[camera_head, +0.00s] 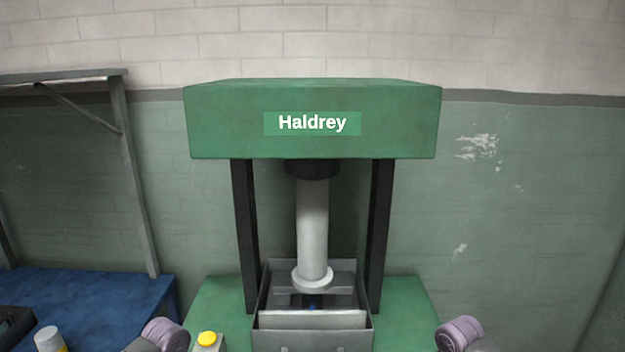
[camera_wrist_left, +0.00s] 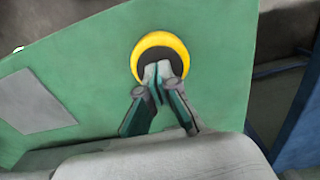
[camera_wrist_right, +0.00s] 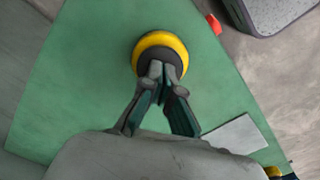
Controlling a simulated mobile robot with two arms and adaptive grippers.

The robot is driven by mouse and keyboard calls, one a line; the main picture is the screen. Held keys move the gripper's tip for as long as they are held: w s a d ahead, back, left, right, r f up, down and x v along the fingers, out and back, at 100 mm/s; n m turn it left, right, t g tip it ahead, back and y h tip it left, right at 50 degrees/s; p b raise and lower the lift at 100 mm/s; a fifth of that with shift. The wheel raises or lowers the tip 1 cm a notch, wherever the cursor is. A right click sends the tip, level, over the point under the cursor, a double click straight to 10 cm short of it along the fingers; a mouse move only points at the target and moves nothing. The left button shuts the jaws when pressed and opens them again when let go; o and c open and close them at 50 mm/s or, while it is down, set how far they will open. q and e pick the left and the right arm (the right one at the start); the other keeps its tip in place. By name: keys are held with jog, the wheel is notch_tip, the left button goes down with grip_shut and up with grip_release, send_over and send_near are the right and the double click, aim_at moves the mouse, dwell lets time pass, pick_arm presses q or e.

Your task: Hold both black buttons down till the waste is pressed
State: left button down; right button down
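A black button (camera_wrist_left: 155,56) in a yellow ring sits on a green panel in the left wrist view. My left gripper (camera_wrist_left: 159,72) is shut, with its fingertips at the button's face and covering part of it. In the right wrist view another black button (camera_wrist_right: 156,55) sits in a yellow ring. My right gripper (camera_wrist_right: 165,72) is shut, its tips over that button. How far either button is pushed in cannot be told. In the head view the press (camera_head: 312,95) has its pale ram (camera_head: 313,225) lowered into a grey metal box (camera_head: 312,340).
A small box with a yellow top (camera_head: 207,338) stands left of the metal box. A blue table (camera_head: 90,290) with a metal frame (camera_head: 135,180) is at the left. A red item (camera_wrist_right: 214,25) lies near the panel edge in the right wrist view. A wall stands behind the press.

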jog(key=shift+r, duration=2.75)
jog(key=shift+s, duration=0.1)
jog(key=s+r, duration=0.3)
jog(key=s, duration=0.3)
jog(key=shift+s, duration=0.4)
pick_arm(q)
jog(key=shift+r, duration=3)
jog(key=s+r, duration=0.3)
jog(key=s, duration=0.4)
